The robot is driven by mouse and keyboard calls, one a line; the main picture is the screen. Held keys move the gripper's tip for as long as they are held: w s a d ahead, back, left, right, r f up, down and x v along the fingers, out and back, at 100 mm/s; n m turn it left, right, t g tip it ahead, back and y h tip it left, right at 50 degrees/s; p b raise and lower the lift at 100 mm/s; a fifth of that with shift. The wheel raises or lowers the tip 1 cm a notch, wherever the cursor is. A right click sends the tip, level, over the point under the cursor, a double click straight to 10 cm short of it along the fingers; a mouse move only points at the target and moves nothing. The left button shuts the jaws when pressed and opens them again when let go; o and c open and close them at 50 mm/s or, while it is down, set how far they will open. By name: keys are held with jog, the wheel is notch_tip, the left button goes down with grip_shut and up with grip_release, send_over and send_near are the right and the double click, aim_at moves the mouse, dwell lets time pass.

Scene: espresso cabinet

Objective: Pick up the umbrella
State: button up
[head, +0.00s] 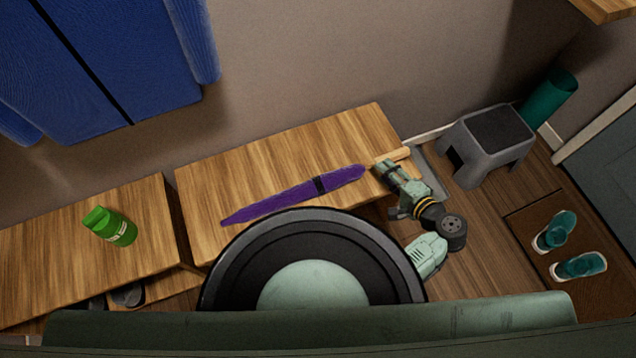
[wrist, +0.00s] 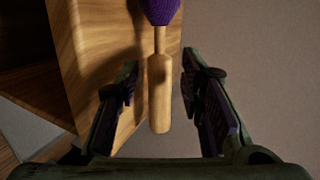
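The purple umbrella (head: 290,196) lies folded on the wooden cabinet top, with a dark band around it. Its pale wooden handle (head: 400,155) points right and reaches past the cabinet's right edge. My gripper (head: 382,170) is at the handle end of the umbrella. In the wrist view, my gripper (wrist: 161,80) is open, and the wooden handle (wrist: 159,95) shows between its two fingers with gaps on both sides. The purple cloth (wrist: 161,10) shows at the top of that view. I cannot tell the exact height of the fingers over the handle.
A green bottle (head: 112,227) is on the left wooden cabinet (head: 50,245). A grey step stool (head: 487,140) stands on the floor at right, with teal slippers (head: 568,248) on a brown mat.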

jog(key=x, duration=0.3)
jog(key=shift+w, duration=0.15)
jog(key=shift+c, duration=0.2)
grip_shut()
